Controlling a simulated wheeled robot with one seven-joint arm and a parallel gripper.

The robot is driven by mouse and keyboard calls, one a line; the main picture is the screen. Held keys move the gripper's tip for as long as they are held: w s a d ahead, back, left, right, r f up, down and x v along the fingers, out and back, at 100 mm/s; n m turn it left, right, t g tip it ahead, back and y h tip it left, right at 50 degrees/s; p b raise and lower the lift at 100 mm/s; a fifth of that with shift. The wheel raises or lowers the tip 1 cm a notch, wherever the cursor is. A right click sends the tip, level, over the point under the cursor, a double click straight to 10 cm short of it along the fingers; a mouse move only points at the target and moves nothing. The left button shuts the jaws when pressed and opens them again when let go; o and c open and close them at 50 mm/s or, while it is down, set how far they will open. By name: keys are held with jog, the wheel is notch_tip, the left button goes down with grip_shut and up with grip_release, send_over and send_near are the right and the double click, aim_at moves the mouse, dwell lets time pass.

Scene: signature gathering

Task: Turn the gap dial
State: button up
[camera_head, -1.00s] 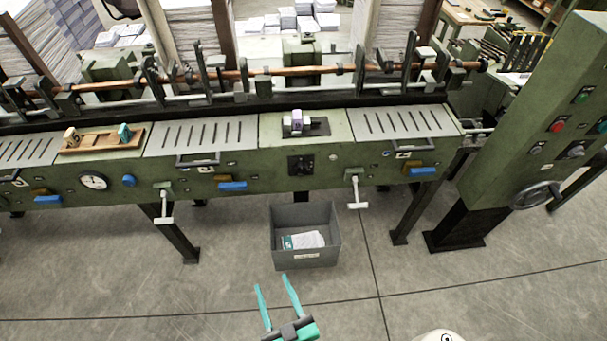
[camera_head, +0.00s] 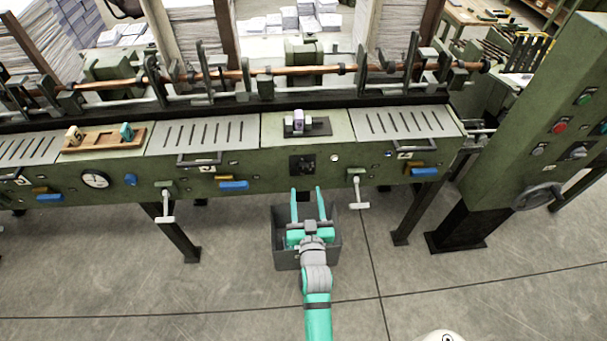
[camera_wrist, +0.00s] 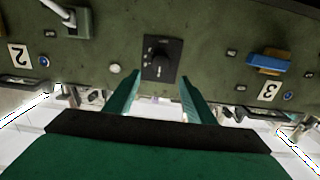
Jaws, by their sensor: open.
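The gap dial appears to be the black square knob plate (camera_head: 302,165) on the green machine's front panel, in the middle of the head view. In the wrist view the dial (camera_wrist: 161,60) has a dark knob with a pale mark and sits just beyond the fingertips, near the centre. My gripper (camera_head: 308,190) is teal, open and empty. Its two fingers point up toward the dial from just below it, over the grey bin. In the wrist view my gripper (camera_wrist: 160,85) has its fingers on either side below the dial, and they look apart from it.
A grey bin (camera_head: 279,252) stands on the floor under my gripper. White T-shaped handles (camera_head: 357,190) and (camera_head: 166,205) jut from the panel on both sides. Blue levers (camera_head: 233,186) stick out too. A control cabinet (camera_head: 530,130) stands at right.

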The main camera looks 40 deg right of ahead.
aim_at(303, 170)
jog(key=x, duration=0.9)
jog(key=shift+c, duration=0.6)
jog(key=c, duration=0.9)
